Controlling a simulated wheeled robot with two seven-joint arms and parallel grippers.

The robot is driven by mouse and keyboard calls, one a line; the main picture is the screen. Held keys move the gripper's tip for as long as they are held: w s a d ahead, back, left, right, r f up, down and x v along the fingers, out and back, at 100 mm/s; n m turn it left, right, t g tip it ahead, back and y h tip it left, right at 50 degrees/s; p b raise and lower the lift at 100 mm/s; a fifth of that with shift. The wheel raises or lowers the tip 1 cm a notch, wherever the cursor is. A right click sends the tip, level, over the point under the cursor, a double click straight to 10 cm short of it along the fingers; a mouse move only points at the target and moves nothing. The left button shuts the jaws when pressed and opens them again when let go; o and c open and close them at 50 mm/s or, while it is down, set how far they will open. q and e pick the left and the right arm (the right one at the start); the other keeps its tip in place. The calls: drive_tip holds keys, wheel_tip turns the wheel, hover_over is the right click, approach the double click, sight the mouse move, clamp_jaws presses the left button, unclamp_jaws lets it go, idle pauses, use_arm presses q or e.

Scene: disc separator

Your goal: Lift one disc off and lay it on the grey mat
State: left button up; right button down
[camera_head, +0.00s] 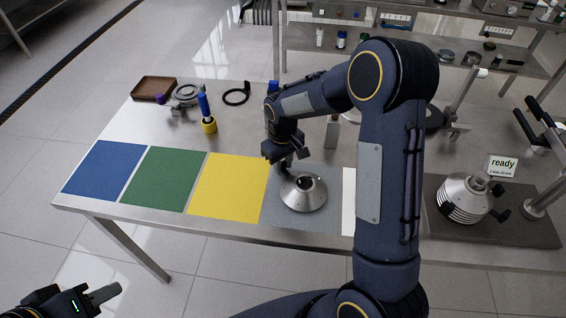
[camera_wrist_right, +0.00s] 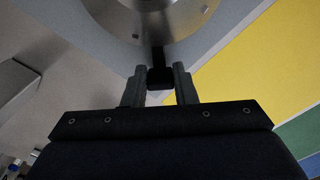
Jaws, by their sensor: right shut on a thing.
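A silver cone-shaped disc (camera_head: 304,194) with a dark centre hole is at the grey mat (camera_head: 275,228), on it or just above it; I cannot tell which. My right gripper (camera_head: 287,165) is at the disc's far left edge, shut on its black tab. In the right wrist view, the tab (camera_wrist_right: 160,78) sits between the right gripper's fingers (camera_wrist_right: 158,86), and the disc (camera_wrist_right: 150,18) extends past them. A stack of silver discs (camera_head: 462,200) stands on a dark mat (camera_head: 520,228) at the right. My left gripper (camera_head: 104,294) is low at the left, clear of the table; its opening is unclear.
Blue (camera_head: 103,168), green (camera_head: 163,178) and yellow (camera_head: 228,187) mats lie left of the grey one. A "ready" sign (camera_head: 502,166) stands by the stack. A brown tray (camera_head: 154,88) and small tools are behind. My right arm hides part of the table.

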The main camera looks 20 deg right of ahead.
drive_tip(key=shift+f, duration=0.3)
drive_tip(key=c, duration=1.1)
unclamp_jaws()
wheel_tip(320, 180, up, 7)
drive_tip(key=shift+f+b, duration=0.1)
drive_tip(key=shift+b, duration=0.45)
drive_tip(key=shift+r, duration=0.55)
drive_tip(key=s+d+r+m+t+y, duration=0.25)
drive_tip(key=s+r, duration=0.55)
drive_tip(key=s, duration=0.5)
drive_tip(key=s+a+m+t+y, duration=0.1)
drive_tip(key=s+a+m+t, duration=0.1)
drive_tip(key=s, duration=1.1)
drive_tip(key=shift+a+f+t, duration=0.15)
drive_tip(key=shift+a+t, duration=0.4)
drive_tip(key=shift+a, duration=0.6)
